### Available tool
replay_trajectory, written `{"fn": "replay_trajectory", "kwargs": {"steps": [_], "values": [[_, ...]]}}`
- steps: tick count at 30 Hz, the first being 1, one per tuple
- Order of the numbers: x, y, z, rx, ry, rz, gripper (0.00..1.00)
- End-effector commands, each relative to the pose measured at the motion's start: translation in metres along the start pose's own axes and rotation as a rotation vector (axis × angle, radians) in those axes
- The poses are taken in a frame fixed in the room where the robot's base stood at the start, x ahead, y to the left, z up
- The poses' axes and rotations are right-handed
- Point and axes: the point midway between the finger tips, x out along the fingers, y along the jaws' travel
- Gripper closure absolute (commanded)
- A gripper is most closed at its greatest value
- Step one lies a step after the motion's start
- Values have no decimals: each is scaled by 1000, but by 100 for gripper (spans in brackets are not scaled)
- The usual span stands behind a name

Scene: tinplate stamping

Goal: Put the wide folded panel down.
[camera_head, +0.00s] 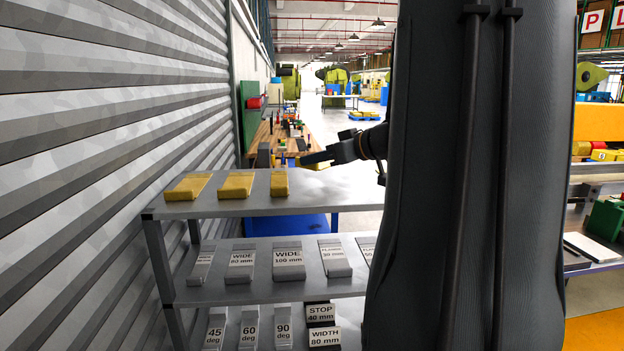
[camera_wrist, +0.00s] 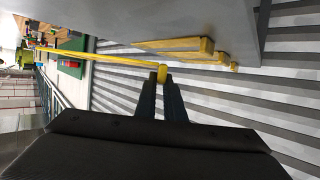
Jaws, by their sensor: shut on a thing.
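My gripper (camera_head: 318,158) is at the right end of the top shelf, level with or slightly above it. In the wrist view its two dark fingers (camera_wrist: 163,90) are shut on a yellow panel (camera_wrist: 120,62), seen nearly edge-on as a long thin strip. In the head view only a small yellow bit of that panel (camera_head: 318,166) shows below the gripper, so its width cannot be judged. The panel appears clear of the shelf (camera_head: 225,207).
Three yellow folded pieces lie on the top shelf: a left one (camera_head: 188,187), a middle one (camera_head: 237,184) and a narrow right one (camera_head: 279,183). Labelled grey blocks (camera_head: 289,260) fill the lower shelves. A corrugated shutter (camera_head: 90,120) stands left. A workbench (camera_head: 285,135) is behind.

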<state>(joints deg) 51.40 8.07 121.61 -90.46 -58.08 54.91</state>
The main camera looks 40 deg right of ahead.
Motion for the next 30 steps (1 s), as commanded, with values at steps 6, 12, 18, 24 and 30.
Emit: {"fn": "replay_trajectory", "kwargs": {"steps": [6,12,18,24,30], "values": [[8,-1,20,0,-1,-2,100],[18,-2,46,2,-1,-4,100],[21,-2,52,-3,0,-3,100],[21,-2,52,-3,0,-4,100],[22,-2,55,-3,0,-4,74]]}}
